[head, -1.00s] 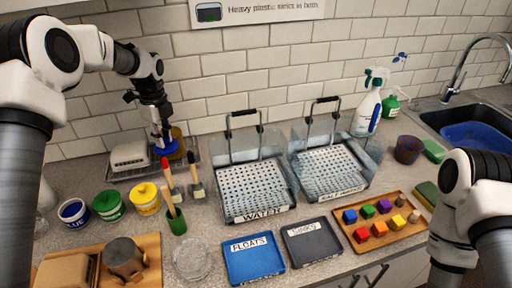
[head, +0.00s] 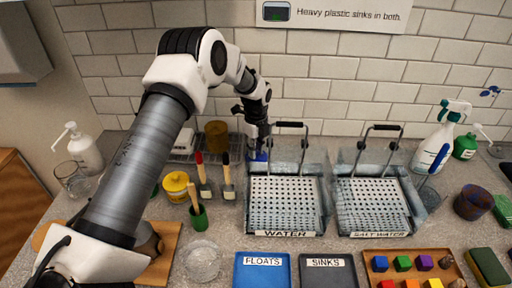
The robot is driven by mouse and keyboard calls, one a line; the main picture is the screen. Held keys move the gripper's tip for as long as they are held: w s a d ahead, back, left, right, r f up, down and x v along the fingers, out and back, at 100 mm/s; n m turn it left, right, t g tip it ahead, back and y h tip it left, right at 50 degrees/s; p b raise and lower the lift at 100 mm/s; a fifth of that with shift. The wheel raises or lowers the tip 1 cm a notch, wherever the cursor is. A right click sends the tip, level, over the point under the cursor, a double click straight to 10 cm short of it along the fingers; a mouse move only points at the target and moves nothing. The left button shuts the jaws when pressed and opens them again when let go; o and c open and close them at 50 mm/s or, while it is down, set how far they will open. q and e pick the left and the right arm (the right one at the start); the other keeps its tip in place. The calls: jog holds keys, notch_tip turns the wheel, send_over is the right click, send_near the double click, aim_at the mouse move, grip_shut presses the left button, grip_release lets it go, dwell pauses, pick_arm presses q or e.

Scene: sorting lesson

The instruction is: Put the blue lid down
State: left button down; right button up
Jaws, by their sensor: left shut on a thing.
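My left gripper (head: 257,143) is shut on the blue lid (head: 257,156). Only a small part of the lid shows beneath the fingers. It is beside the back left corner of the WATER tank (head: 285,229), right of the upright brushes. I cannot tell whether the lid touches the worktop or hangs above it. My left arm hides the blue pot and most of the green pot (head: 155,190). The yellow pot (head: 177,187) stands with its yellow lid on. My right gripper is out of view.
Two brushes (head: 203,178) stand left of the lid, with a brown jar (head: 216,140) and a rack behind. The SALT WATER tank (head: 372,230) is to the right. A glass dish (head: 202,260), blue tray (head: 262,275) and grey tray (head: 327,277) are in front.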

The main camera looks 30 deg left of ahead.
pick_arm(q)
jog(key=shift+w+d+f, duration=0.1)
jog(key=shift+w+f, duration=0.1)
jog(key=shift+w, duration=0.15)
jog(key=c, duration=1.3)
grip_release()
jog(key=shift+o, duration=1.2)
jog(key=shift+s+r, duration=0.1)
jog(key=shift+s, duration=0.1)
jog(key=shift+w+r, duration=0.1)
jog(key=shift+r, duration=0.05)
notch_tip(320, 180, up, 12)
jog(key=b, duration=0.3)
jog(key=shift+w, duration=0.1)
